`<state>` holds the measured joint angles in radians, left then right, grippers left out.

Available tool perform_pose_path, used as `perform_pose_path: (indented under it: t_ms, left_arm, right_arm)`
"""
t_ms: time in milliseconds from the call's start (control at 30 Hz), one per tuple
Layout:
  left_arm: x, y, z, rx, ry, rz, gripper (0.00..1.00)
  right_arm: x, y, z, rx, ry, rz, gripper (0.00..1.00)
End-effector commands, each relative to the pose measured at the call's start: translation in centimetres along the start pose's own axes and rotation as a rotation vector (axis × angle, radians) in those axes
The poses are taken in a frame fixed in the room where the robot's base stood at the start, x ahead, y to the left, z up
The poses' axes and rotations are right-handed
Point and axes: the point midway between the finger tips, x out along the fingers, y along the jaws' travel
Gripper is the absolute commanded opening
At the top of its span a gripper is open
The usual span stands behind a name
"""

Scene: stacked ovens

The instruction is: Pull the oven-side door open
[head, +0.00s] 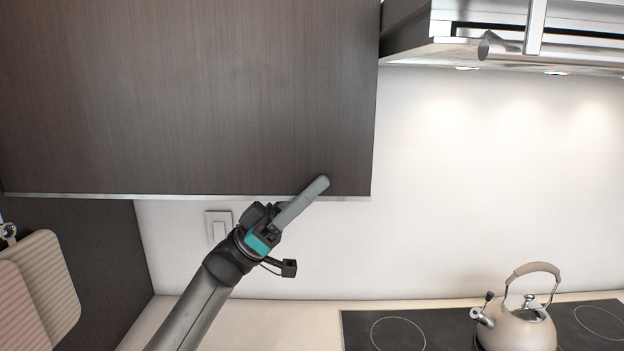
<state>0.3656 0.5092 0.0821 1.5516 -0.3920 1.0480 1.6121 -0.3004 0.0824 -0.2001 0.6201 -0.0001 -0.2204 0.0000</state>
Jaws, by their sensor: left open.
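A dark wood-grain cabinet door (190,95) fills the upper left of the head view. A pale metal strip runs along its lower edge. My left gripper (318,186) reaches up from below, and its grey fingers overlap the lower right part of the door in the picture. The gripper is open and I see nothing between its fingers. I cannot tell whether it touches the door. My right gripper is out of view. No oven shows here.
A range hood (520,35) hangs at the upper right. A beige kettle (520,328) stands on the black cooktop (455,331). A wall switch (218,226) is behind my arm. The white wall at right is clear.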

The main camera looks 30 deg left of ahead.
Motion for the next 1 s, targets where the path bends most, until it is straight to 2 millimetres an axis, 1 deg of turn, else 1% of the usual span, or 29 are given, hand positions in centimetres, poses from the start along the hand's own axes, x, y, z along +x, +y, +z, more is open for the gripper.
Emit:
perform_pose_path:
  t_ms: [233, 700, 733, 1000]
  left_arm:
    - [0.07, 0.00, 0.03, 0.000, 0.000, 0.000, 0.55]
    - [0.04, 0.00, 0.01, 0.001, 0.000, 0.000, 0.02]
    - [0.04, 0.00, 0.01, 0.001, 0.000, 0.000, 0.00]
    - [0.03, 0.00, 0.01, 0.001, 0.000, 0.000, 0.00]
  right_arm:
    - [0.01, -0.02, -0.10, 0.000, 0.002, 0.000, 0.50]
    - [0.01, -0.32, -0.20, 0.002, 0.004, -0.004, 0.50]
    - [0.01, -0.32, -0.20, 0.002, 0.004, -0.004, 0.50]
    - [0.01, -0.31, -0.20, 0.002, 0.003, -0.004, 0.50]
